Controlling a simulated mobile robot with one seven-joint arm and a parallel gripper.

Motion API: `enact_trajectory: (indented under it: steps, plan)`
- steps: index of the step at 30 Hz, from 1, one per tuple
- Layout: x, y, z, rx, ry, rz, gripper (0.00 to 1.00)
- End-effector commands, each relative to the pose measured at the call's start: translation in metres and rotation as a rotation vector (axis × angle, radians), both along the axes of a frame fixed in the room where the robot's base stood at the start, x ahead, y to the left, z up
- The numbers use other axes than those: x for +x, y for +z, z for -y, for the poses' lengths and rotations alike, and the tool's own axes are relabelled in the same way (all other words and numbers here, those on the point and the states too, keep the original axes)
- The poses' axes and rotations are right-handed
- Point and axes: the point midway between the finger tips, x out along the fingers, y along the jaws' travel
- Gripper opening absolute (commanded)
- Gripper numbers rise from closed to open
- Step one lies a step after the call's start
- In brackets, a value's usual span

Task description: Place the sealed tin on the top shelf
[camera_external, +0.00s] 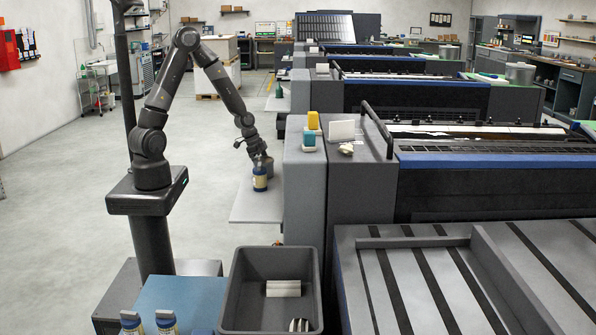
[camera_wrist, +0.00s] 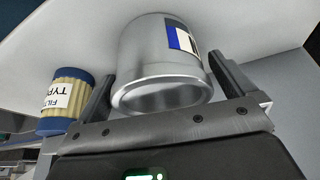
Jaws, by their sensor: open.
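The tin (camera_wrist: 165,60) is a silver metal can with a blue and white label, standing on a pale surface (camera_wrist: 60,30) in the wrist view. My gripper (camera_wrist: 160,72) is open, with one finger on each side of the tin. I cannot tell whether either finger touches it. In the external view my gripper (camera_external: 262,160) is low over a small pale side platform (camera_external: 250,207), and the tin cannot be made out there. The top shelf is not clearly identifiable; wall shelves (camera_external: 576,20) show at the far right back.
A blue-capped yellow filter (camera_wrist: 65,100) stands close beside my left finger; it also shows on the platform (camera_external: 260,180). Grey press housing (camera_external: 305,195) rises right of the platform. A grey bin (camera_external: 240,290) is in front. Open floor (camera_external: 60,210) lies left.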

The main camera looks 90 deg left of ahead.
Motion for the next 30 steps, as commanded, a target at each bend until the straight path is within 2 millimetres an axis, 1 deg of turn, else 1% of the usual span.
enact_trajectory:
  steps: [5,8,21,27,30]
  plan:
    - [0.0,0.004,0.0,0.001,0.001,0.0,1.0]
    - [-0.003,0.013,-0.002,0.001,0.002,0.002,1.0]
    - [-0.028,0.077,-0.007,0.003,0.006,0.002,1.0]
    - [-0.037,0.101,-0.008,0.003,0.003,0.0,1.0]
    - [-0.04,0.108,-0.008,0.001,0.003,0.0,1.0]
